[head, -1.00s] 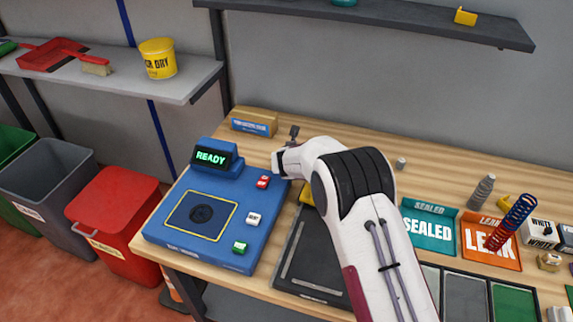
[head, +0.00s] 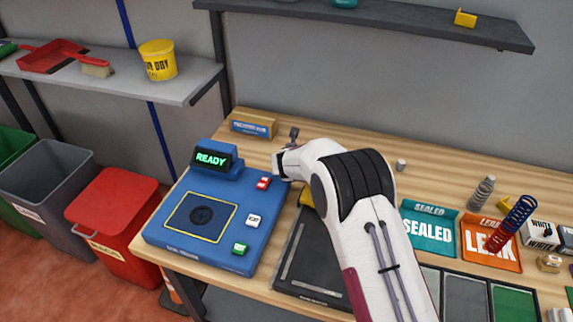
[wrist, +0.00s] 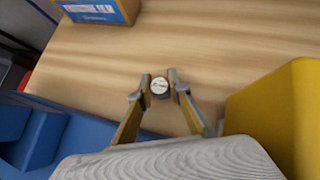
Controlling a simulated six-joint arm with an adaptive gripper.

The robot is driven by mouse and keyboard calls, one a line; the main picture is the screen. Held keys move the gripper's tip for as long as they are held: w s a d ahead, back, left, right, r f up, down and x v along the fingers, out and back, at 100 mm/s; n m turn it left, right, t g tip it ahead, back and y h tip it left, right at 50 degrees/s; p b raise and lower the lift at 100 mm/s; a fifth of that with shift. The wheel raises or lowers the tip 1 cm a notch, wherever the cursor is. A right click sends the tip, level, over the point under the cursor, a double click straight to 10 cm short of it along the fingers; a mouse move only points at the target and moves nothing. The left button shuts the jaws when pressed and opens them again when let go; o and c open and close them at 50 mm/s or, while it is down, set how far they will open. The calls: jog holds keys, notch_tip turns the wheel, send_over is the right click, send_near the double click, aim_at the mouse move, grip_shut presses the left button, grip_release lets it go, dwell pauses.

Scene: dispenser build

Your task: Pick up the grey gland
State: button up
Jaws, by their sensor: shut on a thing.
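The grey gland (wrist: 159,86) shows in the wrist view as a small round piece with a pale marked top. My gripper (wrist: 161,84) is shut on it, one fingertip on each side. Bare wooden table shows beyond the fingertips; I cannot tell whether the gland touches the table or is just above it. In the head view my arm hides the gland and most of my gripper.
A blue machine (head: 183,238) with a READY display (head: 212,159) stands left of my arm. A cardboard box (head: 254,124) is behind it. A yellow object (wrist: 285,115) stands close at right in the wrist view. A small grey cylinder (head: 401,165) stands right of my arm.

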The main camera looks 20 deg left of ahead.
jog(key=shift+r, duration=0.3)
jog(key=shift+r, duration=3.2)
jog(key=shift+s, duration=0.1)
jog(key=shift+s+d, duration=0.2)
jog(key=shift+s, duration=0.05)
jog(key=shift+s+d, duration=1.85)
jog(key=shift+s, duration=2.7)
jog(key=shift+s+d, duration=1.85)
jog(key=shift+s, duration=2.7)
jog(key=shift+s+d, duration=1.85)
jog(key=shift+s, duration=2.7)
jog(key=shift+s+d, duration=0.35)
jog(key=shift+s, duration=0.45)
jog(key=shift+d+f, duration=0.1)
jog(key=shift+f, duration=0.05)
